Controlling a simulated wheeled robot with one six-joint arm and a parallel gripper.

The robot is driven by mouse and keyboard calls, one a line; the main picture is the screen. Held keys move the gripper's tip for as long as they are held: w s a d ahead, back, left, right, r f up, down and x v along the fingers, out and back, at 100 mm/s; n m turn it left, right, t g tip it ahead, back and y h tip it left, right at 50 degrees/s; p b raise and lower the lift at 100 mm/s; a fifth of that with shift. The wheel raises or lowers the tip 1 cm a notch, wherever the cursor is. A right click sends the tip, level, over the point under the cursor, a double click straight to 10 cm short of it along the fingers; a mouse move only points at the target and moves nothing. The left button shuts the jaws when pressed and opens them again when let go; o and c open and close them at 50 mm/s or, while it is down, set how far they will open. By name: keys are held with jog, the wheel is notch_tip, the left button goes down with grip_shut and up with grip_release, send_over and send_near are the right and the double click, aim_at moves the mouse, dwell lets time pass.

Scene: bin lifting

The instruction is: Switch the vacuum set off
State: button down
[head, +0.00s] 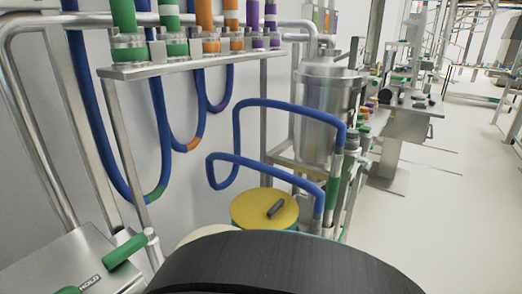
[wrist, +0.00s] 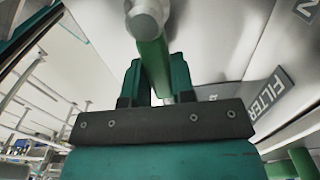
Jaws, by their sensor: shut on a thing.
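In the wrist view my gripper (wrist: 157,76) has its two teal fingers on either side of a green handle (wrist: 150,52) and is shut on it. The handle ends in a rounded grey metal knob (wrist: 147,18) beyond the fingers. A pale metal panel (wrist: 215,45) lies behind it, with a dark label reading FILTER (wrist: 268,97) to the right. In the head view, a steel cabinet (head: 60,252) at lower left carries a green handle (head: 124,257) and a label reading HOLD (head: 90,281). I cannot tell whether this is the held handle. My gripper's fingers are not visible there.
Blue hoses (head: 150,110) hang from a steel rack (head: 180,62) with coloured fittings. A steel tank (head: 330,105) stands behind a yellow-topped drum (head: 262,209) with a dark object on it. Clear floor (head: 425,215) lies to the right. Another green handle (wrist: 304,162) shows in the wrist view.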

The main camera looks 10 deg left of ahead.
jog(key=shift+w+r, duration=0.1)
jog(key=shift+w, duration=0.1)
jog(key=c, duration=1)
grip_release()
jog(key=shift+o, duration=0.2)
jog(key=shift+s, duration=0.1)
notch_tip(320, 180, up, 8)
jog(key=p, duration=0.5)
